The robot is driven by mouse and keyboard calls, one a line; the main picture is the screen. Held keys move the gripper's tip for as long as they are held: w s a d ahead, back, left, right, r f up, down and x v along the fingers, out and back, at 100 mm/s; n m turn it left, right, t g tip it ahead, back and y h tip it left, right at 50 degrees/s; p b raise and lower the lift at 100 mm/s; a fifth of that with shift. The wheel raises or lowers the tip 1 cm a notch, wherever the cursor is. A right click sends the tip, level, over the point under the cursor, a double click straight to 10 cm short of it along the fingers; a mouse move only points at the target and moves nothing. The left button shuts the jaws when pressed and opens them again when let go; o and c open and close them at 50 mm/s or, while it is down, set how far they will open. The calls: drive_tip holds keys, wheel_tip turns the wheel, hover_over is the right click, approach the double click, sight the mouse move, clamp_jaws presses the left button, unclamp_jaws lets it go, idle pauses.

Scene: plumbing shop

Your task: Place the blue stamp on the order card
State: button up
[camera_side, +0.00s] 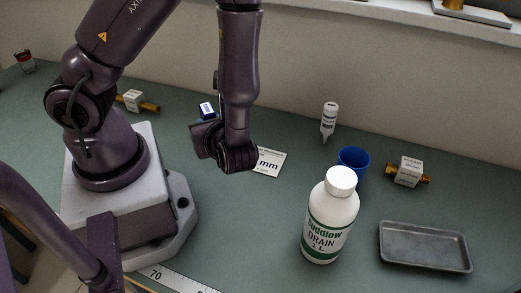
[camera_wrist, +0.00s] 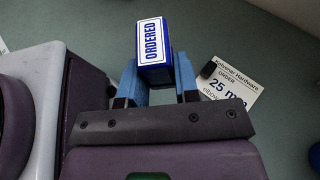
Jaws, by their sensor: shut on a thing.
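The blue stamp (camera_wrist: 153,44) has a white label reading ORDERED and sits between the blue fingers of my gripper (camera_wrist: 158,78), which is shut on it. In the side view the stamp (camera_side: 207,111) shows just beyond my gripper's hand; the fingers are mostly hidden there. The white order card (camera_wrist: 228,92), printed with "25 mm", lies on the bench to the right of the stamp in the wrist view. In the side view the card (camera_side: 268,162) is partly hidden behind my wrist. The stamp is apart from the card; its height above the bench is unclear.
A grey tray (camera_side: 425,248) and a boxed brass fitting (camera_side: 408,171) are at the right. Another fitting (camera_side: 133,100) lies behind my base.

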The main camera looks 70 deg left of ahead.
drive_tip(key=w+a+f, duration=0.2)
drive_tip(key=w+f, duration=0.2)
drive_tip(key=w, duration=0.5)
hover_over(267, 156)
drive_tip(key=f, duration=0.5)
drive_tip(key=shift+s+f, duration=0.25)
drive_tip(key=shift+f, duration=0.05)
drive_tip(key=shift+w+f, duration=0.15)
drive_tip(key=shift+f, duration=0.75)
drive_tip(key=shift+w+f, duration=0.15)
drive_tip(key=shift+f, duration=0.75)
drive_tip(key=shift+f, duration=0.1)
drive_tip(key=o, duration=0.9)
